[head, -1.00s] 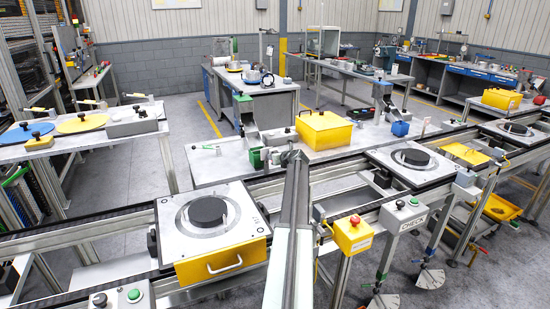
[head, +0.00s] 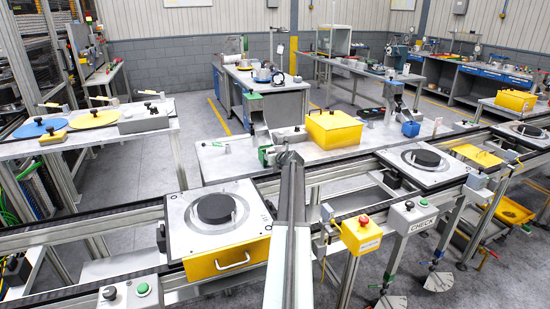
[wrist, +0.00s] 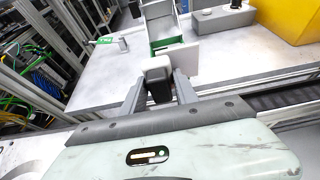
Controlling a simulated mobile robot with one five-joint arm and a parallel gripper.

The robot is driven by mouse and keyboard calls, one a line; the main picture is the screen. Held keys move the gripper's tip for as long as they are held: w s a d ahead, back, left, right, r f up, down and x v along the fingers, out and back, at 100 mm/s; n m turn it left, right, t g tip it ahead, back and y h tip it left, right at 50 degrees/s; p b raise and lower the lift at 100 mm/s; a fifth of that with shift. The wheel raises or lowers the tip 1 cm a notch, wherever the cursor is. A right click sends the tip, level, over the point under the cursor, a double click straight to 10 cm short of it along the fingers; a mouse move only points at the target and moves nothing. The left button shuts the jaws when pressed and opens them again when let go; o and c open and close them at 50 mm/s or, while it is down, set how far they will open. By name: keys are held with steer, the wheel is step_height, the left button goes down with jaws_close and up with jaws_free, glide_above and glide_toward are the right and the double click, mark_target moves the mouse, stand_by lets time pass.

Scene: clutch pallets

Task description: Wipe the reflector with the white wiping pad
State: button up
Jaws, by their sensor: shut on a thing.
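My gripper (wrist: 158,88) is shut on a small block with a pale top and a dark lower part, which I take for the white wiping pad (wrist: 157,64). In the head view my gripper (head: 290,156) is at the far end of my arm, in front of the grey bench; the pad is too small to make out there. A flat pale plate (wrist: 188,62) shows just beyond the pad in the wrist view. I cannot tell whether it touches the pad, or whether it is the reflector. No other thing is clearly the reflector.
A conveyor carries a pallet (head: 178,222) at left and another (head: 455,175) at right. A yellow box (head: 333,130) stands on the grey bench (head: 225,172). A green-based chute (wrist: 163,46) is beyond the plate. A yellow emergency-stop box (head: 361,234) is right of my arm.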

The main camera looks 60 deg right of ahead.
steer(key=shift+w, duration=0.1)
steer(key=shift+s+a, duration=0.9)
steer(key=shift+s, duration=0.3)
steer(key=shift+s+a, duration=0.85)
steer(key=shift+s, duration=0.35)
steer(key=shift+s+a, duration=0.1)
steer(key=shift+s+a, duration=0.8)
steer(key=shift+s, duration=0.3)
